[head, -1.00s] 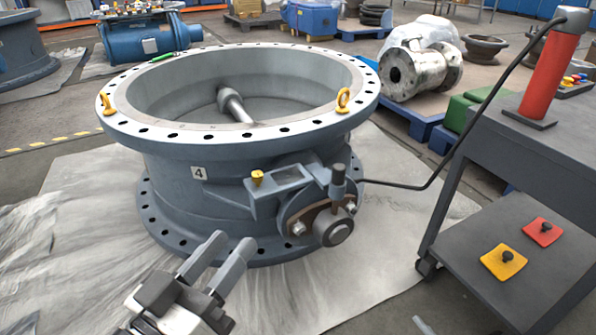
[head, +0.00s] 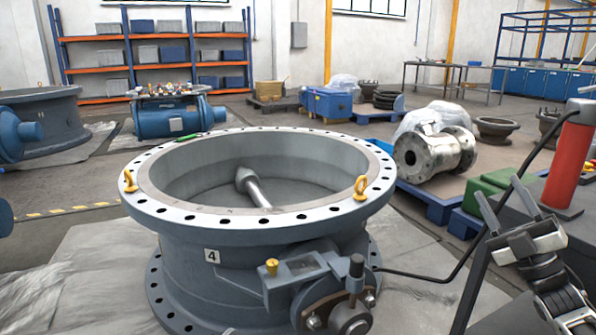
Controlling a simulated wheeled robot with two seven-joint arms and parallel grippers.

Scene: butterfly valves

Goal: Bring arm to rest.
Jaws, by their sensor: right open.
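My right gripper (head: 501,189) is at the right side of the head view, in front of the grey cart. Its two fingers point up, apart, with nothing between them. It is clear of the big grey valve body (head: 212,290) marked 4, which stands in the middle. The valve's shaft end and bracket (head: 350,312) are at the bottom, partly cut off by the picture edge. My left gripper is not in view.
A red cylinder (head: 572,160) stands on the grey cart (head: 515,300) at right, with a black cable (head: 450,275) running to the valve. A silver flanged part (head: 425,155) lies on a blue pallet behind. Orange-and-blue shelves (head: 100,72) stand at the back.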

